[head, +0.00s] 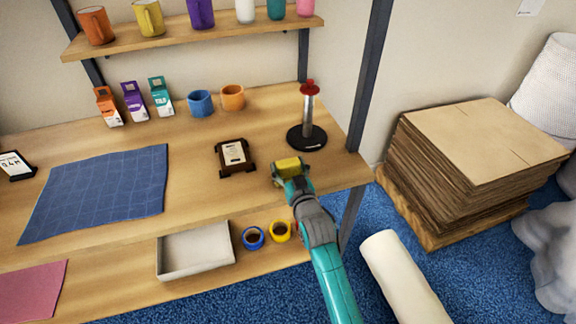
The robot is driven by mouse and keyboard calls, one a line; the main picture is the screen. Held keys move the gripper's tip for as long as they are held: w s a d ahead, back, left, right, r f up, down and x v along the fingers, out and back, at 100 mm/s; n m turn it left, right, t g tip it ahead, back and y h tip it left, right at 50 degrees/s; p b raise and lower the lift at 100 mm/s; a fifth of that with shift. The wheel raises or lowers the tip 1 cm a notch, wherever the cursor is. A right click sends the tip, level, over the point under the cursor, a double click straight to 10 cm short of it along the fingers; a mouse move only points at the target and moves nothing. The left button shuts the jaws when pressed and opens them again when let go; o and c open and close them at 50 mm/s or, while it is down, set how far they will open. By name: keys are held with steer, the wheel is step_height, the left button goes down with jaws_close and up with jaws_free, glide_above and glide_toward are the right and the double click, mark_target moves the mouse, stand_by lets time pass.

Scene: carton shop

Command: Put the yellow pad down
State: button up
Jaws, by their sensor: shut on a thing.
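The yellow pad (287,162) is in my gripper (287,172) in the head view, over the right part of the wooden table (200,190). My gripper is shut on the pad, and its fingers are mostly hidden by the wrist and the pad. I cannot tell whether the pad touches the tabletop or is held just above it. A dark framed plaque (235,157) stands to the left of the pad. A black round-based post with a red top (307,120) stands behind it.
A blue gridded mat (95,193) lies at left. Blue (200,103) and orange (232,97) mugs and small cartons (134,101) stand at the back. Tabletop between mat and plaque is clear.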

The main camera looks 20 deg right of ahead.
steer(key=o, duration=1)
steer(key=shift+f, duration=0.1)
steer(key=s, duration=1)
steer(key=shift+s+a+f, duration=0.15)
steer(key=shift+s+a, duration=0.1)
steer(key=shift+s, duration=0.15)
steer(key=s+f+g, duration=0.1)
steer(key=s+f, duration=0.3)
steer(key=s, duration=0.7)
steer(key=s+f+g, duration=0.1)
steer(key=s+f, duration=0.3)
steer(key=s, duration=0.8)
steer(key=shift+g, duration=0.6)
steer(key=v, duration=2.1)
steer(key=shift+s+d+f, duration=0.1)
steer(key=shift+s+d, duration=0.15)
